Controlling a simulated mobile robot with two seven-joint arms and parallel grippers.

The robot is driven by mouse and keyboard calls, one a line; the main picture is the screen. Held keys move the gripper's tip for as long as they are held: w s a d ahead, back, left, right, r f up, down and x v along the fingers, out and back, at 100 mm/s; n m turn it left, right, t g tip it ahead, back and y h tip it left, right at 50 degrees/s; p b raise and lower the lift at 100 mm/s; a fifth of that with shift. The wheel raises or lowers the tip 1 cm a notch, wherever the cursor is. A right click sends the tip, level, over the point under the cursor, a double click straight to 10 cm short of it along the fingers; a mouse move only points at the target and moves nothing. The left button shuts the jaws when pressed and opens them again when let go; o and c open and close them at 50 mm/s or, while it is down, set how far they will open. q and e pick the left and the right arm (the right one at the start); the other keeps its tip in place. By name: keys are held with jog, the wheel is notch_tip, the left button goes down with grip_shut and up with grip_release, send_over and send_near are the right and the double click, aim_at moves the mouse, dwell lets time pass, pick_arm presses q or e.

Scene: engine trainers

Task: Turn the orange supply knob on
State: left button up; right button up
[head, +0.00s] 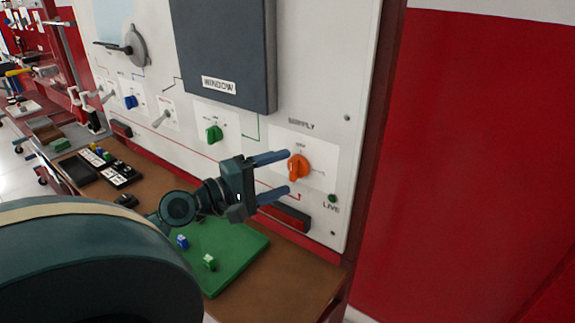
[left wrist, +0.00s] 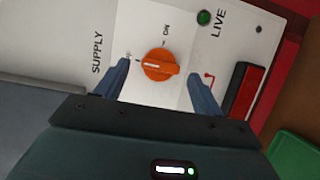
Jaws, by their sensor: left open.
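The orange supply knob (head: 298,167) is on the white panel under the "SUPPLY" label, at the right in the head view. In the left wrist view the knob (left wrist: 160,65) has a pale pointer line, and the word "ON" is printed beside it. My left gripper (head: 273,174) is open in front of the panel. Its two blue fingers lie on either side of the knob, one above and one below in the head view. In the left wrist view the fingers (left wrist: 160,85) are apart from the knob, with gaps on both sides. My right gripper is not in view.
A green round LIVE light (head: 333,198) and a dark red bar (head: 291,218) are near the knob. A green knob (head: 214,134) and a grey WINDOW box (head: 222,50) are to the left. Below are a green mat (head: 237,252) with small blocks and a brown bench (head: 296,292).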

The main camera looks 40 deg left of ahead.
aim_at(296, 169)
pick_arm(q)
jog(key=shift+x, duration=1.3)
jog(key=shift+c, duration=0.3)
jog(key=shift+p, duration=0.35)
jog(key=c, duration=0.9)
